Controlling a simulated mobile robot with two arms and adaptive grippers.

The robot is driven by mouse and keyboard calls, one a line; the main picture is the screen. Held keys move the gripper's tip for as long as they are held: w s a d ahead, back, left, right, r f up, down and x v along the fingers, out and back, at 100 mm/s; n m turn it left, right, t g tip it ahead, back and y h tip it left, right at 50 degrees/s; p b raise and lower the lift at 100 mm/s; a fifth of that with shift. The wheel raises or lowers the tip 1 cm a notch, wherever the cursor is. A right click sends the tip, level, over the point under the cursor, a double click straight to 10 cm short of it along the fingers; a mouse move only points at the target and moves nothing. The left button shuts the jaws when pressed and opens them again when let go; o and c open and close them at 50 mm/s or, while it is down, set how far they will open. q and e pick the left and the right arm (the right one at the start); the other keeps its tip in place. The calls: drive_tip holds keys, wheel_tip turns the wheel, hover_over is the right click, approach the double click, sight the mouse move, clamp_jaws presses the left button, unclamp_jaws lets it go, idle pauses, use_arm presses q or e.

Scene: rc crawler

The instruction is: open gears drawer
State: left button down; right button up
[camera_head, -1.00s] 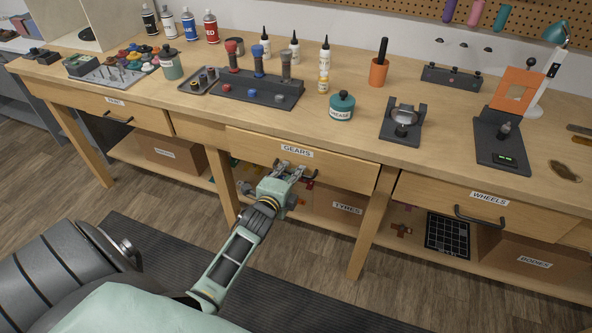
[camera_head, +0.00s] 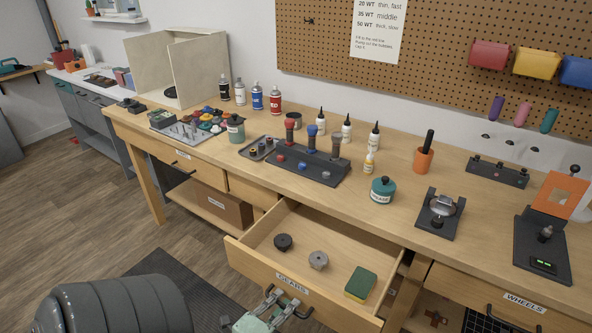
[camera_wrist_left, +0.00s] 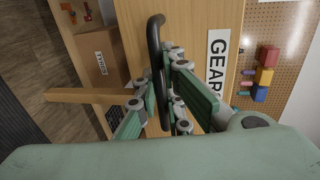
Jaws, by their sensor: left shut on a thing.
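The gears drawer (camera_head: 262,262) is pulled well out of the workbench in the head view. Its front carries a white GEARS label (camera_head: 292,283), which also shows in the left wrist view (camera_wrist_left: 216,75). Inside lie a black gear (camera_head: 283,242), a grey gear (camera_head: 318,260) and a green and yellow sponge (camera_head: 361,284). My left gripper (camera_head: 285,299) is at the drawer front, shut on the black handle (camera_wrist_left: 156,50), whose bar passes between its fingers in the wrist view. My right gripper is not in view.
The paint drawer (camera_head: 186,156) at left and the wheels drawer (camera_head: 500,306) at right look shut. A cardboard box (camera_head: 222,203) stands on the lower shelf.

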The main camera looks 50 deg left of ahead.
use_arm(q)
drive_tip(key=shift+f+v, duration=0.15)
drive_tip(key=shift+v, duration=0.65)
drive_tip(key=shift+f+v, duration=0.15)
drive_tip(key=shift+v, duration=0.6)
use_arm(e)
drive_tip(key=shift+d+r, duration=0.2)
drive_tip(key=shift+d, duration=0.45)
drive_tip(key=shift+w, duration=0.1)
use_arm(q)
drive_tip(key=c, duration=2.2)
unclamp_jaws()
drive_tip(key=shift+o, duration=0.4)
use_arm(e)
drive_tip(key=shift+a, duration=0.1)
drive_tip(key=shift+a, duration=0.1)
use_arm(q)
drive_tip(key=v, duration=1.2)
